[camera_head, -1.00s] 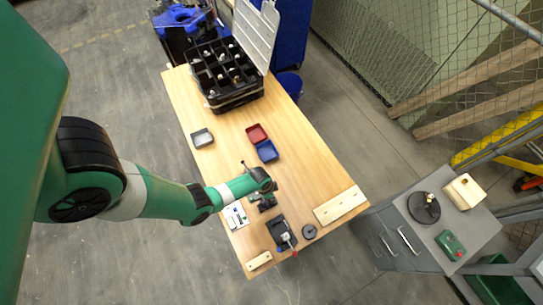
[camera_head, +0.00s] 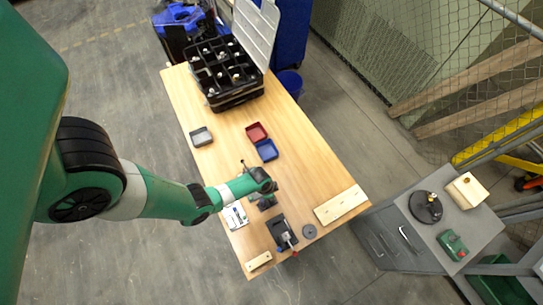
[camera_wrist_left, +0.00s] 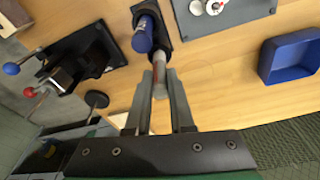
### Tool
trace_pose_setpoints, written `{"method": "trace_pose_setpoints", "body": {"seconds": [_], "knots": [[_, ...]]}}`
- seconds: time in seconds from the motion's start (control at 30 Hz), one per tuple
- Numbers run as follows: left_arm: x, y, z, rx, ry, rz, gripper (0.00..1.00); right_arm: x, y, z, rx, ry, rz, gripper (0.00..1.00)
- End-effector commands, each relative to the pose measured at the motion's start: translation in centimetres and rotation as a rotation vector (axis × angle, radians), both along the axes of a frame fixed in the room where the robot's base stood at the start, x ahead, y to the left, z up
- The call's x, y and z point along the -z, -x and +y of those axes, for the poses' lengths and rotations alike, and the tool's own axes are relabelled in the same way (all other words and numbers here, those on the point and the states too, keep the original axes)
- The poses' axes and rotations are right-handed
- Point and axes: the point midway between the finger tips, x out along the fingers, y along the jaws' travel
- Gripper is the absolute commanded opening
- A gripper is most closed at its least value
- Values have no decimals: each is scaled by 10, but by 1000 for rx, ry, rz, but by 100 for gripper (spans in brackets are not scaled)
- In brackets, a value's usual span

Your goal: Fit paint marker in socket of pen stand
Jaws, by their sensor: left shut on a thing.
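My left gripper (camera_wrist_left: 160,78) is shut on the paint marker, which has a grey barrel (camera_wrist_left: 158,56) and a blue end (camera_wrist_left: 143,33). In the left wrist view the marker reaches away from the fingertips and overlaps the black pen stand (camera_wrist_left: 170,38). I cannot tell whether its end sits in the socket or is only in front of it. In the head view my left gripper (camera_head: 266,190) is low over the table, beside the dark stand (camera_head: 265,203), and mostly hides the marker. My right gripper is not in view.
A black fixture with a lever (camera_head: 281,232) and a grey disc (camera_head: 309,231) lie toward the table's near end. Red (camera_head: 257,133) and blue (camera_head: 266,150) trays lie farther up, and a compartment case (camera_head: 227,75) stands at the far end. Bare wood is free between.

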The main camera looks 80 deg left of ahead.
Motion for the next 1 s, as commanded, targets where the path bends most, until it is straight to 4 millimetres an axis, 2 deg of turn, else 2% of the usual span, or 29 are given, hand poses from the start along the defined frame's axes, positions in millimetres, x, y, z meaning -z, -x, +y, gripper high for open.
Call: {"method": "trace_pose_setpoints", "body": {"seconds": [0.4,1.0], "knots": [[13,0,0,0,0,0,0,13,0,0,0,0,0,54],[18,0,0,0,0,0,0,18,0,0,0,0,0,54]]}}
